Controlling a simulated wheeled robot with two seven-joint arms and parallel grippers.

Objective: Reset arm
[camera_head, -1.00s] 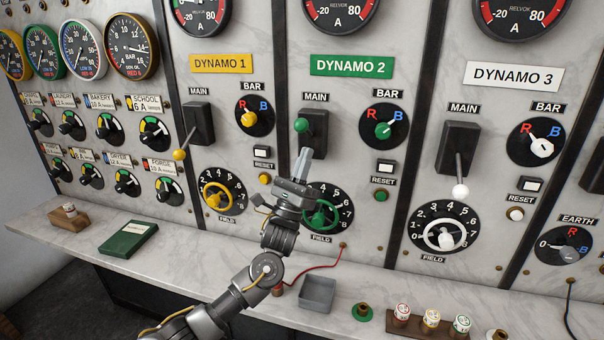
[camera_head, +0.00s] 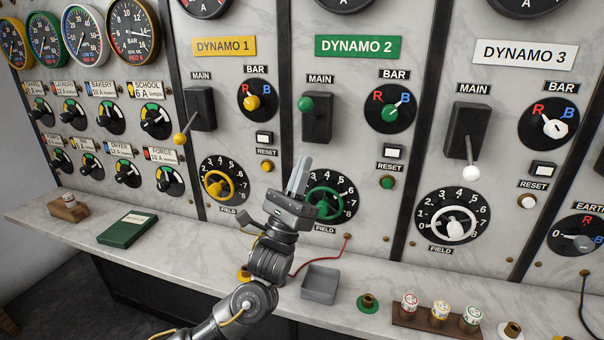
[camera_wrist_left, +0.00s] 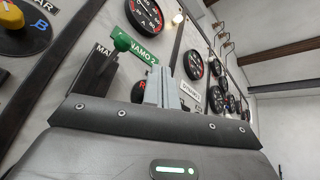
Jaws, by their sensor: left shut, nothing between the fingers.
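My left gripper (camera_head: 299,177) is shut and empty in the head view, its fingers pointing up in front of the panel. It stands just left of the green field wheel (camera_head: 325,203) of Dynamo 2 and partly covers that dial. The green-tipped main switch (camera_head: 314,112) of Dynamo 2 is above it, with its knob up and apart from the fingers. In the left wrist view the closed fingers (camera_wrist_left: 163,85) point up along the panel, near the green Dynamo 2 label (camera_wrist_left: 132,44). My right gripper is not in view.
The marble ledge below the panel holds a green book (camera_head: 128,229), a grey tray (camera_head: 321,284), and a wooden rack (camera_head: 436,323) with several colored fuses. A red wire (camera_head: 322,257) hangs behind my arm. Main switches with yellow (camera_head: 180,138) and white (camera_head: 471,173) knobs point down.

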